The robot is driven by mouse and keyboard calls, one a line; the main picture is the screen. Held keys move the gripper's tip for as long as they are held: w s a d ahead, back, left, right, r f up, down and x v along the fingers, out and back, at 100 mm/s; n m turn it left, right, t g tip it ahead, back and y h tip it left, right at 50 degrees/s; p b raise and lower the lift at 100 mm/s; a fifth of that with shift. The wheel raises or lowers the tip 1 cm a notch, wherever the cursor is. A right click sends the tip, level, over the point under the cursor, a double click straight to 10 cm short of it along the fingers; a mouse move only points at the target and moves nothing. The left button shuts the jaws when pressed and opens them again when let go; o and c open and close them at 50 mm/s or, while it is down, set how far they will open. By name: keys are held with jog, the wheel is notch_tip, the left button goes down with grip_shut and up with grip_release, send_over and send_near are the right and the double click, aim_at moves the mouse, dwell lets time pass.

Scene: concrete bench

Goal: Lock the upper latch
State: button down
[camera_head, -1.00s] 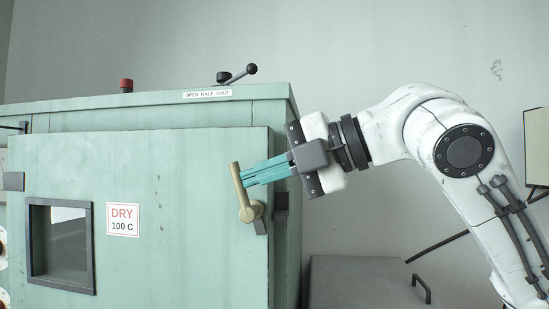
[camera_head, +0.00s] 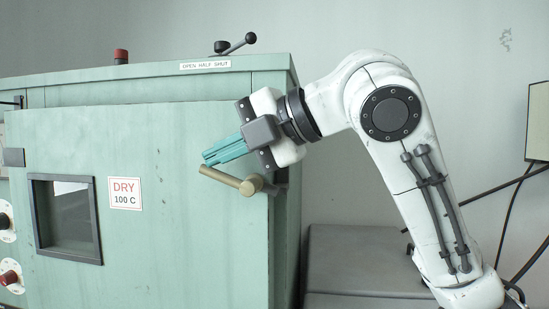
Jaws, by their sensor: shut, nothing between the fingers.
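The upper latch (camera_head: 230,179) is a tan bar handle on the right edge of the green cabinet door (camera_head: 160,240). Its round pivot end (camera_head: 254,184) is at the right, and the bar points left and slightly up. My gripper (camera_head: 205,158) has teal fingers, shut and empty, just above the free end of the bar. I cannot tell whether the fingers touch the bar. A dark part beside the pivot is partly hidden behind my gripper.
A black lever (camera_head: 237,43) stands on the cabinet top by the label "OPEN HALF SHUT" (camera_head: 205,65). A red knob (camera_head: 121,56) is at the top left. A grey box (camera_head: 365,262) stands right of the cabinet. The door has a window (camera_head: 68,225).

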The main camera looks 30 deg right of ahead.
jog(key=shift+w+a+f+b, duration=0.3)
jog(key=shift+w+a+f, duration=0.2)
jog(key=shift+f, duration=0.2)
jog(key=shift+a, duration=0.1)
dwell(0.5)
notch_tip(320, 180, up, 14)
jog(key=s+a+p, duration=0.1)
jog(key=s, duration=0.1)
jog(key=shift+a+f+p, duration=0.2)
jog(key=shift+a+p, duration=0.1)
jog(key=shift+p, duration=0.1)
